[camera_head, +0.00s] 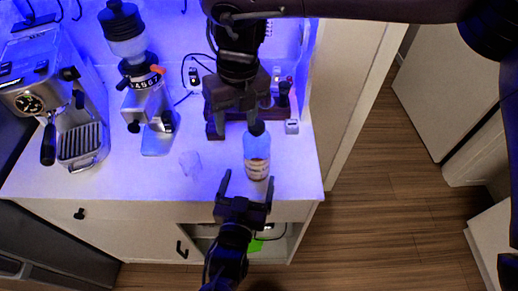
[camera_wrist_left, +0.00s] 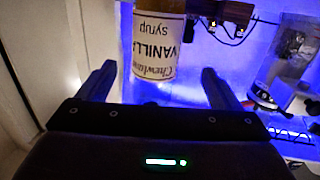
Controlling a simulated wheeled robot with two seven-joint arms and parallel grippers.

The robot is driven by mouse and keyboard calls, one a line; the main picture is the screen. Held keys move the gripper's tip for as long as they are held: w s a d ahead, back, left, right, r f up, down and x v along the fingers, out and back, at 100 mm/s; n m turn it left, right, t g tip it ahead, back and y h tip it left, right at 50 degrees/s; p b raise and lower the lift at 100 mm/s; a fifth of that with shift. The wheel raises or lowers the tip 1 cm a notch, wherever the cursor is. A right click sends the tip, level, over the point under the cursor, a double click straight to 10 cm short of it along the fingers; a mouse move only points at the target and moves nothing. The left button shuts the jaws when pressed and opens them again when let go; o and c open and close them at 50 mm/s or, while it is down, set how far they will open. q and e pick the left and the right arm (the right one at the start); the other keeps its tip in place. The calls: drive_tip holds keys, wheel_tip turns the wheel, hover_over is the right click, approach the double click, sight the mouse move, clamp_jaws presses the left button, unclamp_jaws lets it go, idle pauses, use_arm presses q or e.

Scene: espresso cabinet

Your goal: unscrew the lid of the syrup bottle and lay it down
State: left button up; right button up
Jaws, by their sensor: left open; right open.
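The syrup bottle (camera_head: 257,160) stands upright on the counter near its front right part, with its dark lid (camera_head: 257,129) on top. Its vanilla syrup label (camera_wrist_left: 158,45) shows in the left wrist view; the lid is out of that picture. My left gripper (camera_head: 246,180) is open and empty in front of the bottle, its fingers pointing at it. In the left wrist view the left gripper (camera_wrist_left: 160,85) has the bottle ahead between its fingers, which look apart from it. My right gripper (camera_head: 238,112) comes from above, open, close to the lid at its upper left.
An espresso machine (camera_head: 70,105) and a grinder (camera_head: 145,95) stand on the left of the counter (camera_head: 215,180). A dark brown stand (camera_head: 215,131) is behind the bottle, partly hidden by my right gripper. A small white box (camera_head: 292,127) is right of the lid. A clear object (camera_head: 190,163) lies left of the bottle.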

sight(254, 165)
use_arm(q)
drive_tip(key=shift+d+r+t, duration=0.3)
drive_tip(key=shift+r+t, duration=0.1)
drive_tip(key=shift+r, duration=0.05)
use_arm(e)
drive_tip(key=shift+m+h, duration=0.4)
drive_tip(key=shift+h, duration=0.2)
drive_tip(key=d+r, duration=0.1)
drive_tip(key=w+d+r, duration=0.2)
drive_tip(key=d+r, duration=0.1)
drive_tip(key=shift+w, duration=0.1)
use_arm(q)
drive_tip(key=w, duration=0.3)
drive_tip(key=w+d, duration=0.1)
drive_tip(key=w, duration=0.3)
drive_tip(key=shift+w+d, duration=0.2)
